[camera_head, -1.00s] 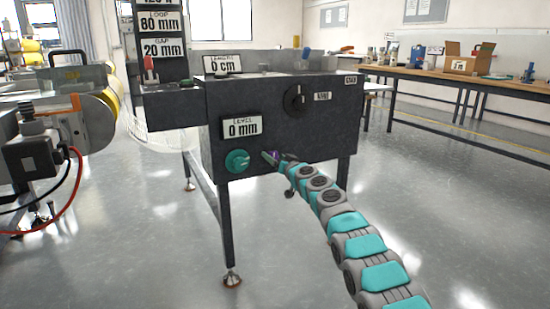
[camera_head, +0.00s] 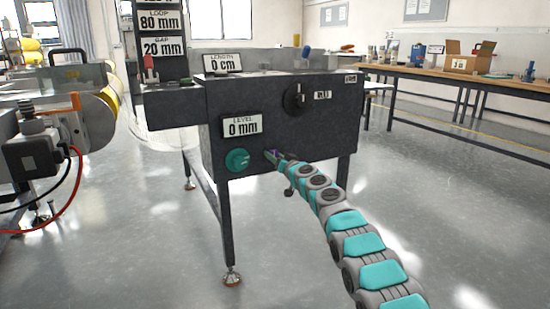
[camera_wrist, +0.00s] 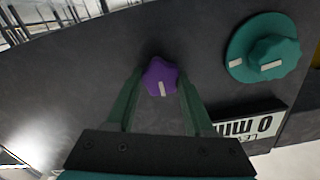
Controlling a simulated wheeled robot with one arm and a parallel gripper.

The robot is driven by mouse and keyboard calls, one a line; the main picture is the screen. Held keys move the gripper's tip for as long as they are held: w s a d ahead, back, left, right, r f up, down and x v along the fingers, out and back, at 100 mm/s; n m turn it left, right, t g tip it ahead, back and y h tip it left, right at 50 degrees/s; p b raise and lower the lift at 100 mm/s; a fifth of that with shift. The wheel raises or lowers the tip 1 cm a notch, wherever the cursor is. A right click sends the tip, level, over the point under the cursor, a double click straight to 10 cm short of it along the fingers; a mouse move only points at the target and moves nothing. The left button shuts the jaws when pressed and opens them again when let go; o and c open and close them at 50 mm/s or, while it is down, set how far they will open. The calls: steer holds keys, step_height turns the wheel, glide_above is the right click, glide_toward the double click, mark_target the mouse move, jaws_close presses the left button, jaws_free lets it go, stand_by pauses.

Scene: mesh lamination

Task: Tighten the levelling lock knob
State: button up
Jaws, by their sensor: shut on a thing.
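The purple star-shaped knob (camera_wrist: 161,77), which I take to be the levelling lock knob, is on the dark front panel of the machine (camera_head: 300,137). It carries a pale mark, which points toward my gripper in the wrist view. My gripper (camera_wrist: 158,84) has its two fingers on either side of this knob and is shut on it. In the head view my gripper (camera_head: 276,156) is at the panel and mostly hides the knob. A larger teal knob (camera_head: 237,160) with a pale mark is just left of it; it also shows in the wrist view (camera_wrist: 265,56).
A "LEVEL 0 mm" display (camera_head: 242,126) is above the teal knob. A black rotary switch (camera_head: 295,99) is higher on the panel. A roller machine (camera_head: 90,120) stands at the left, a workbench (camera_head: 480,82) at the back right. The floor at the right is open.

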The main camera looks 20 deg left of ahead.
jaws_close()
steer(key=shift+m, duration=0.5)
steer(key=m+p, duration=0.1)
steer(key=m, duration=0.7)
steer(key=shift+w, duration=0.1)
steer(key=m+p, duration=0.2)
steer(key=m, duration=0.2)
steer(key=shift+p, duration=0.35)
steer(key=m+p, duration=0.4)
steer(key=shift+f+m, duration=0.15)
steer(key=shift+m, duration=0.25)
steer(key=shift+f+m, duration=0.1)
steer(key=shift+m, duration=0.2)
